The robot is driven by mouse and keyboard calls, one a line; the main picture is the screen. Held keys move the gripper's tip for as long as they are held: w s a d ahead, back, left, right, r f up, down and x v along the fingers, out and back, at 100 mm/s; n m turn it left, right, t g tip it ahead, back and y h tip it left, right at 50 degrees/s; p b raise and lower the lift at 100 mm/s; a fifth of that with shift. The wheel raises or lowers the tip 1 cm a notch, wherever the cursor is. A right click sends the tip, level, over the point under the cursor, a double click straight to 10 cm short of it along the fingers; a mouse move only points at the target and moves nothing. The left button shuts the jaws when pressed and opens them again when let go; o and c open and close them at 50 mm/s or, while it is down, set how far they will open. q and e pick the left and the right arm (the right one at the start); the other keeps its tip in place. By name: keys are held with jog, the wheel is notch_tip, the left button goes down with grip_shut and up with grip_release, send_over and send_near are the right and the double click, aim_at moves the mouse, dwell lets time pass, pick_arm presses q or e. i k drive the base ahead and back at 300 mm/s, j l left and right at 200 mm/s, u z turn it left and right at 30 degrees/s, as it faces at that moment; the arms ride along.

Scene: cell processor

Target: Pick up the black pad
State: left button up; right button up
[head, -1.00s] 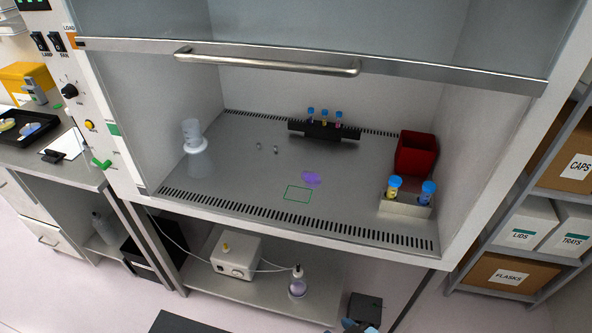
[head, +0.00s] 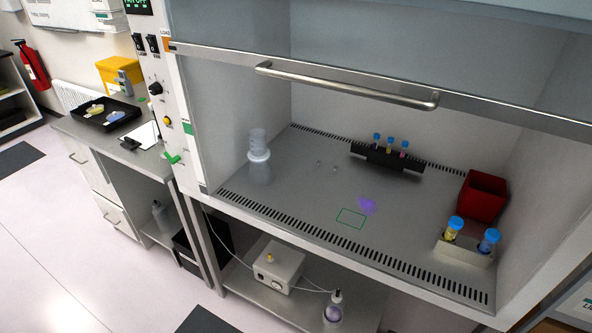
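A small flat black item (head: 129,143), which may be the black pad, lies near the front edge of the left side counter (head: 92,140), beside a white sheet (head: 143,135). It is too small to make out in detail. Neither of my grippers shows in the head view, so nothing can be seen in their grasp.
A black tray (head: 84,121) with yellow and blue items and a yellow bin (head: 118,73) stand on the side counter. The fume hood (head: 347,80) holds a bottle, tube racks and a red bin. Pink floor (head: 70,235) in front is largely clear; dark floor mats lie there.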

aim_at(130, 143)
jog(key=j+z, duration=0.15)
jog(key=z, duration=0.6)
jog(key=j+z, duration=0.35)
jog(key=j, duration=0.2)
jog(key=j+z, duration=0.3)
jog(key=j, duration=0.2)
jog(key=k+j+z, duration=0.1)
jog(key=j, duration=0.25)
jog(key=k+j+z, duration=0.15)
jog(key=j, duration=0.2)
jog(key=j+z, duration=0.1)
jog(key=j, duration=0.25)
jog(key=k+j, duration=0.15)
jog(key=j, duration=0.25)
jog(key=k+j+z, duration=0.1)
jog(key=j, duration=0.35)
jog(key=k+j, duration=0.2)
jog(key=j, duration=0.2)
jog(key=k+j, duration=0.15)
jog(key=j, duration=0.25)
jog(key=k+j+z, duration=0.1)
jog(key=j, duration=0.3)
jog(key=k, duration=0.05)
